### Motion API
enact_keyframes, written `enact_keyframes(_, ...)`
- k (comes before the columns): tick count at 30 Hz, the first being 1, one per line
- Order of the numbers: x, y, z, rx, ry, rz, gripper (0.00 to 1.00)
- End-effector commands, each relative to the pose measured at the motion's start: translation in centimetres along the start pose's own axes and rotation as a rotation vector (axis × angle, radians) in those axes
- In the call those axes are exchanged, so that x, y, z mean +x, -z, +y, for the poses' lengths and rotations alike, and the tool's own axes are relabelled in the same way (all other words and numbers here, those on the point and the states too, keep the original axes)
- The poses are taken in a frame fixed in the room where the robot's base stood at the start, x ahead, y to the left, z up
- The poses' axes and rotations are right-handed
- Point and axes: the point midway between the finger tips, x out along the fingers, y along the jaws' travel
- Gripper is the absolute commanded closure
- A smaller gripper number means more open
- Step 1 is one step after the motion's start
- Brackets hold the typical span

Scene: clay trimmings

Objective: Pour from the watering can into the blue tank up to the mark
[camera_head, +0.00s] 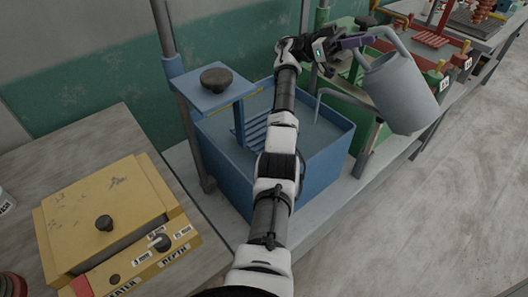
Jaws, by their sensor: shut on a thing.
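The watering can (403,93), pale grey-blue, is held tilted in the air at the upper right. Its thin spout (345,98) points left over the right side of the blue tank (325,170). A thin strand hangs down from the spout's end; I cannot tell whether it is water or the bent tip. My gripper (352,43) is shut on the can's handle. The tank is open-topped, with a grey liquid surface inside and a slatted grate at its left. My arm crosses in front of the tank and hides its middle. I cannot make out the mark.
A blue post and plate with a dark knob (216,78) rise over the tank's left side. A yellow machine (105,215) stands on the left bench. Green and red units (430,45) line the bench beyond the tank. The floor at right is clear.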

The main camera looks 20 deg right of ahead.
Motion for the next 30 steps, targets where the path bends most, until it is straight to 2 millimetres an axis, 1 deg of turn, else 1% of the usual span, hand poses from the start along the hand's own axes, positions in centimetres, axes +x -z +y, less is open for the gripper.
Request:
enact_keyframes(1,0.1,0.4,0.1,0.006,-0.001,0.005,1.0)
enact_keyframes(8,0.0,0.4,0.1,0.006,-0.001,0.008,1.0)
enact_keyframes(21,-1.0,1.4,0.1,0.006,-0.002,0.083,1.0)
enact_keyframes(30,-1.1,1.6,0.1,0.006,-0.002,0.093,1.0)
